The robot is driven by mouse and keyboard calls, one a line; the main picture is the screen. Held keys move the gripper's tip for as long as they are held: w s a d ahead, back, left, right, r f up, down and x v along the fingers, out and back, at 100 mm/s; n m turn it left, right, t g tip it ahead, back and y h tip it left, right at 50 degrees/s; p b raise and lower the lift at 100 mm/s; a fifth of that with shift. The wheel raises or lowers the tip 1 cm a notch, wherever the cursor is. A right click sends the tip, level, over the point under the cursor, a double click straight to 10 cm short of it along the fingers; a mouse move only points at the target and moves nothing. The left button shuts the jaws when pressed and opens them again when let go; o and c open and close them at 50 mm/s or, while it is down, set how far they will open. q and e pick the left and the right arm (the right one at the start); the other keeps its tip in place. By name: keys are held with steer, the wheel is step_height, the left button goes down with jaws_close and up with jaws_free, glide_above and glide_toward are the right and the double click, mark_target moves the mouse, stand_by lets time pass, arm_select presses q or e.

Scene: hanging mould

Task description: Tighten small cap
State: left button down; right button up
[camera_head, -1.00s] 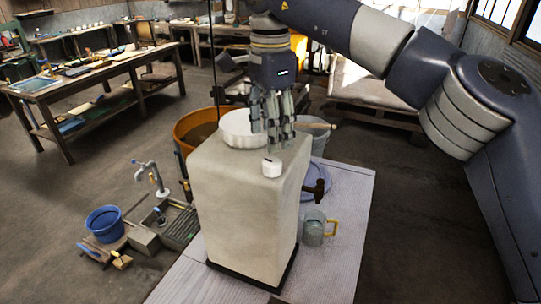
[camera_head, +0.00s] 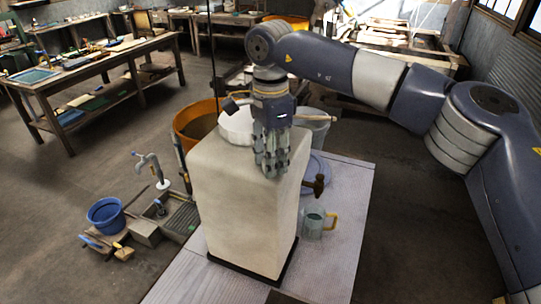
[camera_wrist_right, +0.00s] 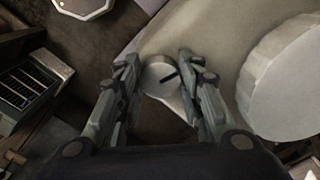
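The small white cap (camera_wrist_right: 160,76), with a dark slot-like mark on its top, sits near the edge of the tall pale mould (camera_head: 238,215) in the right wrist view. My right gripper (camera_head: 270,170) points down over the mould's top at the front right corner and hides the small cap in the head view. In the wrist view its two fingers (camera_wrist_right: 159,72) stand on either side of the cap, with narrow gaps showing, so it looks open around it. The larger white round cap (camera_head: 235,125) is behind the gripper; it also shows in the wrist view (camera_wrist_right: 290,82). My left gripper is not in view.
A hammer (camera_head: 317,185) and a glass mug with a yellow handle (camera_head: 318,223) are right of the mould. An orange tub (camera_head: 187,131) stands behind left. A blue bucket (camera_head: 105,215) and a tap (camera_head: 153,170) are at the left. A thin cord hangs behind the mould.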

steer(key=shift+m, duration=0.5)
steer(key=m+b, duration=0.1)
steer(key=m, duration=0.2)
steer(key=shift+w+b, duration=0.1)
steer(key=shift+b, duration=0.3)
steer(key=m+b, duration=0.1)
steer(key=m, duration=0.1)
steer(key=shift+m, duration=0.4)
steer(key=m+b, duration=0.1)
steer(key=m, duration=0.3)
steer(key=shift+m, duration=0.3)
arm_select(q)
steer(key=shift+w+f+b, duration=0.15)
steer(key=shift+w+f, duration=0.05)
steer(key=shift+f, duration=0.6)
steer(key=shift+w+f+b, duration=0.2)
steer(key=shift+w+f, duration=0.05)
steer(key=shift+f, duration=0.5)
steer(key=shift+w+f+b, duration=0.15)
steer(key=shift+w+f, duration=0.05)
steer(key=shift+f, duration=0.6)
arm_select(e)
steer(key=shift+w+r+m, duration=0.1)
steer(key=shift+m, duration=1.8)
steer(key=o, duration=1.1)
steer(key=shift+c, duration=0.2)
